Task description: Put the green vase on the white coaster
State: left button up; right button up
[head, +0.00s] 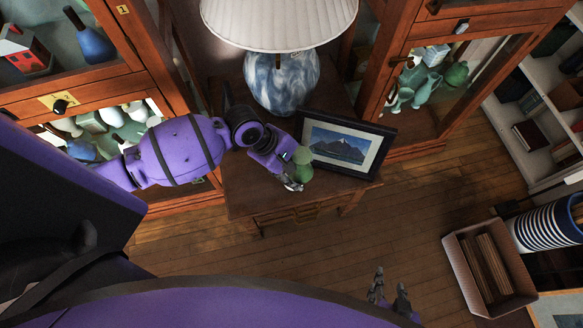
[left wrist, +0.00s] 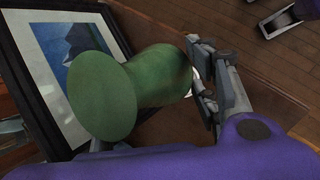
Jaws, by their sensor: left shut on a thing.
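The green vase (head: 302,172) is at the front right of the small wooden table (head: 245,196). In the left wrist view the vase (left wrist: 160,75) shows its wide round end toward the camera and its narrower body between my fingers. My left gripper (head: 293,184) is shut on it, with the fingers (left wrist: 207,75) at the far part of its body. I cannot tell whether the vase touches the table. A small whitish patch shows beside the fingers in the left wrist view, mostly hidden; I cannot tell whether it is the white coaster. My right gripper (head: 390,294) is open and empty, low over the floor.
A framed mountain picture (head: 345,145) stands right behind the vase. A lamp (head: 281,80) with a blue and white base stands at the table's back. Glass cabinets (head: 165,85) flank the table. A box (head: 458,262) sits on the floor at right.

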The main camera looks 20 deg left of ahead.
pick_arm(q)
jog(key=shift+w+a+f, duration=0.3)
jog(key=shift+a+f, duration=0.15)
jog(key=shift+f, duration=0.2)
jog(key=shift+w+a+f, duration=0.25)
jog(key=shift+a+f, duration=0.2)
jog(key=shift+f, duration=0.15)
jog(key=shift+w+a+f+b, duration=0.15)
jog(key=shift+f+b, duration=0.1)
jog(key=shift+f, duration=0.75)
jog(key=shift+w+a+f+b, duration=0.15)
jog(key=shift+f+b, duration=0.1)
jog(key=shift+f, duration=0.7)
jog(key=shift+s, duration=0.1)
pick_arm(e)
jog(key=shift+s+a+f, duration=0.1)
jog(key=shift+f, duration=0.6)
jog(key=shift+s, duration=0.15)
pick_arm(q)
jog(key=o, duration=1.4)
pick_arm(e)
jog(key=shift+s+f, duration=0.1)
jog(key=shift+s, duration=0.05)
